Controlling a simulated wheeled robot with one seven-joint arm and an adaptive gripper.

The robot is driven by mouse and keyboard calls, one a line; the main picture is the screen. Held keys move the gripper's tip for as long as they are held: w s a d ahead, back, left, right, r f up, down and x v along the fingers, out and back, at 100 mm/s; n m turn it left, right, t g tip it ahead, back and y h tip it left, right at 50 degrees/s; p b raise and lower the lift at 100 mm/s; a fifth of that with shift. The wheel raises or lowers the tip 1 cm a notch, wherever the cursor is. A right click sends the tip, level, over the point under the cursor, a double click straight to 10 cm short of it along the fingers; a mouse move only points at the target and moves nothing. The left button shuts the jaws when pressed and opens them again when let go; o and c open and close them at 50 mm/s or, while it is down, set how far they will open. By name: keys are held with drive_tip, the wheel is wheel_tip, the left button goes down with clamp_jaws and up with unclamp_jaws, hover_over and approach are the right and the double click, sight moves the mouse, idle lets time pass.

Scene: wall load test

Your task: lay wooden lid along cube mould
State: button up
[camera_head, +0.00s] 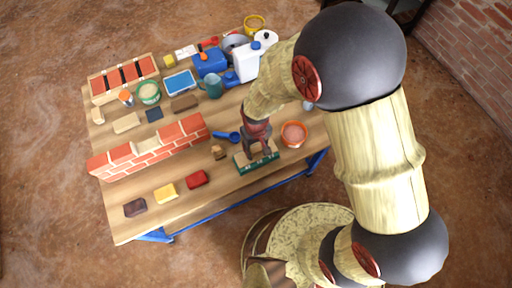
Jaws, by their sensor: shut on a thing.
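The cube mould appears to be the long dark green block (262,165) near the front right edge of the table. A pale strip, apparently the wooden lid (240,158), lies along its top or just above it. My gripper (258,154) points down over the middle of this pair and is shut on the pale strip. The fingers hide the middle of the strip. I cannot tell whether the strip touches the mould.
A brick wall (150,148) with a stepped top runs across the table. An orange bucket (293,134) stands close right of my gripper; a blue scoop (228,136) and small brown block (218,152) lie left. Bottles and tubs crowd the back.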

drive_tip(key=shift+f, duration=0.5)
idle(0.3)
drive_tip(key=o, duration=1.2)
drive_tip(key=shift+c, duration=0.2)
drive_tip(key=shift+o, duration=0.3)
wheel_tip(320, 180, up, 12)
drive_tip(key=shift+s, duration=0.1)
drive_tip(key=s+d+r+m+t+p, duration=0.1)
drive_tip(key=s+d+r+m+t, duration=0.1)
drive_tip(key=d+r, duration=0.9)
drive_tip(key=s+d+r+m+t+p, duration=0.2)
drive_tip(key=d+r, duration=0.9)
drive_tip(key=r, duration=0.7)
drive_tip(key=s+m+t, duration=0.1)
drive_tip(key=s+m, duration=0.1)
drive_tip(key=s, duration=0.1)
drive_tip(key=shift+s+d+t, duration=0.15)
drive_tip(key=shift+d+t, duration=0.15)
drive_tip(key=shift+d, duration=0.1)
